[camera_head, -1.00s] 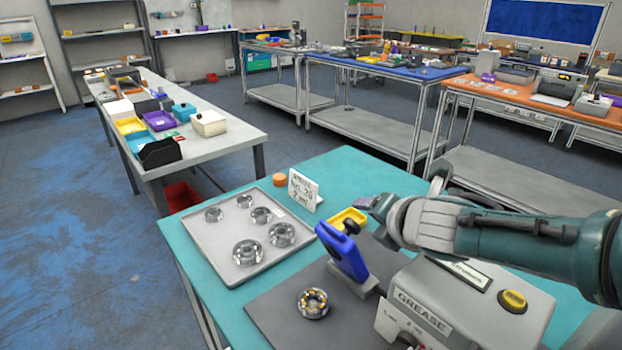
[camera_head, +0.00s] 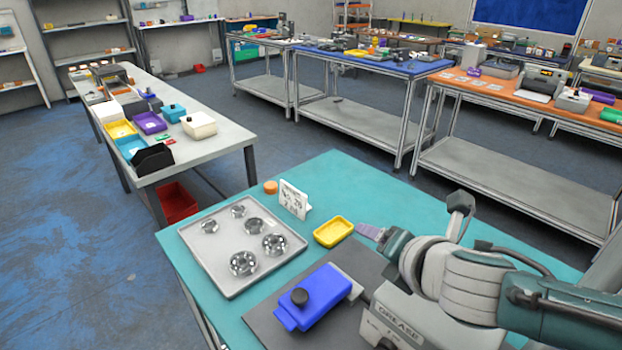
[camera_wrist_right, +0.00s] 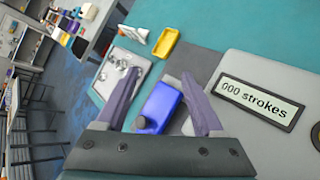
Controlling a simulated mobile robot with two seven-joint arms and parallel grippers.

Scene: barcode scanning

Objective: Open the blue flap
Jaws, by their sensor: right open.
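The blue flap (camera_head: 325,289) lies down low over the dark grey mat (camera_head: 262,318), with its black knob (camera_head: 299,297) on top near the front end. It also shows in the right wrist view (camera_wrist_right: 162,103), between and beyond the fingers. My right gripper (camera_head: 370,233) is up and to the right of the flap, apart from it. In the wrist view, the purple fingers of my right gripper (camera_wrist_right: 162,67) are spread, with nothing held. The area under the flap is hidden. My left gripper is not in view.
The grey grease box (camera_head: 400,318) with a display (camera_wrist_right: 260,103) stands right of the flap, partly behind my arm. A yellow tray (camera_head: 333,232), a white sign (camera_head: 294,199) and a grey tray of metal rings (camera_head: 216,268) stand on the teal table (camera_head: 345,178).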

